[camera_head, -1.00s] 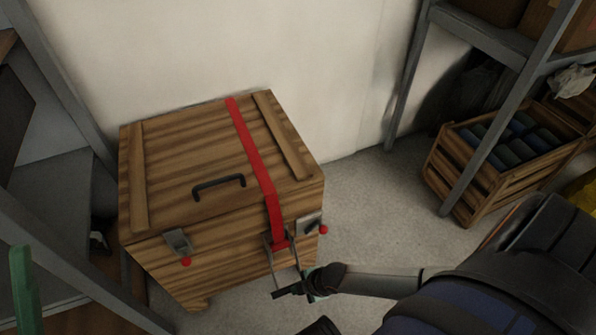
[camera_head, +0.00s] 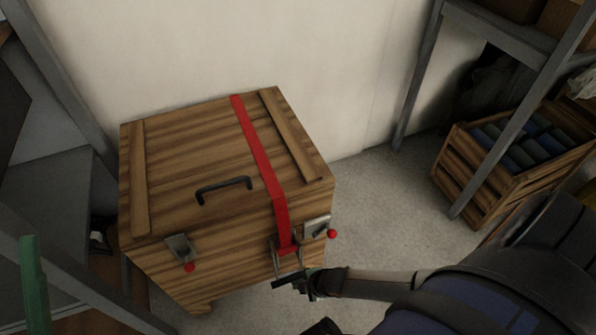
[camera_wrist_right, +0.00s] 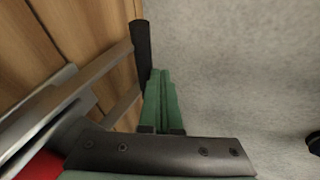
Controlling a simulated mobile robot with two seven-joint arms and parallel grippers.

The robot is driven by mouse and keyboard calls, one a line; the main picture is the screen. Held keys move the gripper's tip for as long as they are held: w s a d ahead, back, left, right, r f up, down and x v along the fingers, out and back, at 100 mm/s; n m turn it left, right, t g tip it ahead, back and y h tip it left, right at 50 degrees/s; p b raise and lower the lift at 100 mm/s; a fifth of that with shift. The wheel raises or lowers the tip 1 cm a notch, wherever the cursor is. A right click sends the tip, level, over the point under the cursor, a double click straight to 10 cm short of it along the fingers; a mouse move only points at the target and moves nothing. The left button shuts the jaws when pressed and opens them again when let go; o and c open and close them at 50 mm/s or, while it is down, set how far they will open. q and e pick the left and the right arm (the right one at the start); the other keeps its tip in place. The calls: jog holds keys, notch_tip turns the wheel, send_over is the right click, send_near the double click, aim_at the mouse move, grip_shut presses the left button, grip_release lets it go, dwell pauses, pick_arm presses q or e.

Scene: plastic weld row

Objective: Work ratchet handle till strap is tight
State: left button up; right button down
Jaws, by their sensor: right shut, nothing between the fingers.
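A wooden crate (camera_head: 165,180) stands against the wall with a red strap (camera_head: 262,165) over its lid and down its front. The strap runs into a metal ratchet (camera_head: 286,250) on the front. The ratchet's handle frame ends in a black crossbar (camera_head: 284,284), which also shows in the right wrist view (camera_wrist_right: 142,50). My right gripper (camera_head: 306,287) is at this crossbar. In the wrist view its green fingers (camera_wrist_right: 162,95) are shut together beside the bar, with nothing between them. A green piece (camera_head: 33,285) at the left edge may be my left gripper; its fingers cannot be made out.
Two metal latches with red knobs (camera_head: 189,267) (camera_head: 332,234) sit on the crate's front and a black handle (camera_head: 224,187) on its lid. Shelf posts (camera_head: 425,85) flank the crate. A slatted box of bottles (camera_head: 480,185) stands right. Floor between is clear.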

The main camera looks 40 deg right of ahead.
pick_arm(q)
jog(key=shift+w+d, duration=0.1)
jog(key=shift+w, duration=0.3)
pick_arm(e)
jog(key=shift+w+f, duration=0.2)
jog(key=shift+w, duration=0.15)
jog(key=shift+s, duration=0.1)
